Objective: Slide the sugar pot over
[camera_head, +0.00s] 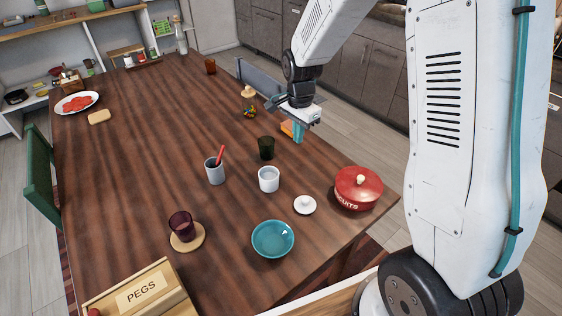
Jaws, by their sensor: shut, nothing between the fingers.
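A small white pot (268,186) stands open on the wooden table (130,165), right of the middle; it looks like the sugar pot. A white lid with a knob (305,205) lies on the table to its lower right, apart from it. My gripper (295,134) is shut and empty near the table's right edge, above and right of the white pot in the picture. It is apart from the pot. Its teal and orange fingertips point down; their exact height over the table is hard to tell.
Close around the pot stand a dark green glass (266,148), a grey cup with a red utensil (214,173), a red biscuit tin (358,189) and a teal bowl (272,240). A corked jar (249,108) stands farther back. The table's left middle is clear.

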